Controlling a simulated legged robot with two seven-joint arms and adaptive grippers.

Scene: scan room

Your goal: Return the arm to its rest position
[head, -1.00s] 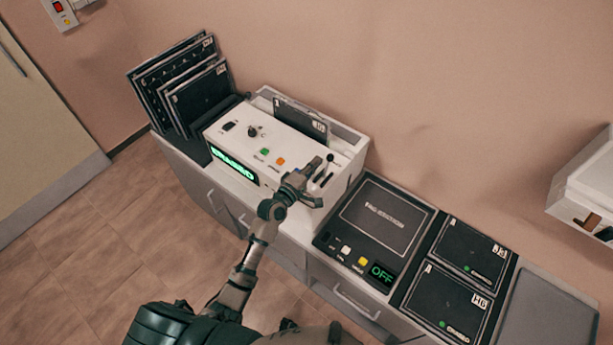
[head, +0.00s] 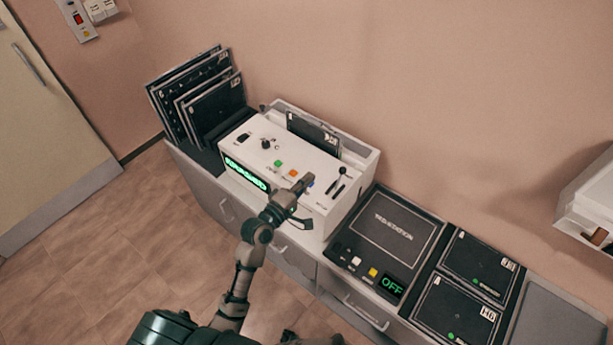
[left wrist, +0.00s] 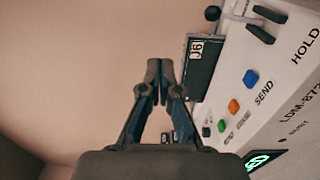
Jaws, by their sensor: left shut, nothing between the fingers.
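My left gripper (head: 304,184) is shut and empty. In the head view it is in front of the right part of the white machine's top, near the orange and blue buttons; whether it touches the machine I cannot tell. In the left wrist view its fingertips (left wrist: 160,70) meet, with the machine's panel (left wrist: 235,125) to their right. My left arm (head: 245,270) reaches up from the bottom of the head view. The white machine (head: 330,215) has a lit green display (head: 246,173), a lever (head: 340,177) and a dark plate (head: 313,132) upright in its slot. My right gripper is not in view.
Dark plates (head: 195,95) stand in a rack left of the machine. Right of it are a dark station (head: 380,230) whose display reads OFF and two flat plates (head: 478,265) (head: 453,312). A white wall box (head: 590,200) is at the far right. Floor (head: 90,250) is clear at left.

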